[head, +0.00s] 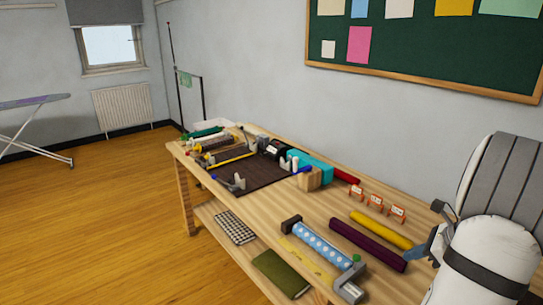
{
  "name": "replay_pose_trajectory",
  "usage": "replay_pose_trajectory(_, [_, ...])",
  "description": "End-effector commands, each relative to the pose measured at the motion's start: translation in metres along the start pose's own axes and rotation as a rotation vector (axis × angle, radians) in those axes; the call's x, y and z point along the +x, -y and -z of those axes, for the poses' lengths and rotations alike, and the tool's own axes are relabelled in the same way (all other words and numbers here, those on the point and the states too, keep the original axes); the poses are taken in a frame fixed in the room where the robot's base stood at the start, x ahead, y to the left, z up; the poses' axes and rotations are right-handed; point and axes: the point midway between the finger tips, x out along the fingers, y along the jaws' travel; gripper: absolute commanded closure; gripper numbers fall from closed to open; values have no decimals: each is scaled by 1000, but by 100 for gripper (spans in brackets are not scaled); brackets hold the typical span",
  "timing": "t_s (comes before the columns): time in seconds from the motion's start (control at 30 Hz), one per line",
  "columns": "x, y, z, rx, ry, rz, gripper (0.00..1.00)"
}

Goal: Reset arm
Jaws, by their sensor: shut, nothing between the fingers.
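My arm stands at the right edge of the head view, white and grey, over the near right part of the table. What looks like my gripper (416,253), dark with a blue tip, pokes out at its left side. It is shut, with nothing seen in it. It shows just beside the near ends of a yellow roll (381,229) and a maroon roll (367,245). I cannot tell whether it touches either one.
The wooden table (285,208) holds a blue dotted roll (321,246) in a grey holder, orange-framed tags (375,200), a wooden block (309,179), a teal box (309,165) and a dark mat (250,176). Folded cloths lie on the lower shelf. Open floor (90,220) lies left.

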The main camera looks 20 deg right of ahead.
Motion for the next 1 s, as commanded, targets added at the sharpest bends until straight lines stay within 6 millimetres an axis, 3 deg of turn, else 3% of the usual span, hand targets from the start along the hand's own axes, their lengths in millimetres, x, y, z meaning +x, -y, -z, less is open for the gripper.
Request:
replay_pose_trajectory(0.07, [1, -2, -4, -16, -4, -5, 100])
replay_pose_trajectory(0.17, [10, -20, -28, -145, -41, -41, 100])
replay_pose_trajectory(0.3, [29, -70, -77, -483, -125, -136, 100])
replay_pose_trajectory(0.5, [45, -158, -128, -1062, -233, -288, 100])
replay_pose_trajectory(0.63, [48, -212, -144, -1444, -282, -378, 100])
replay_pose_trajectory(0.8, [46, -274, -151, -1937, -327, -479, 100])
replay_pose_trajectory(1.0, [41, -316, -147, -2362, -354, -551, 100])
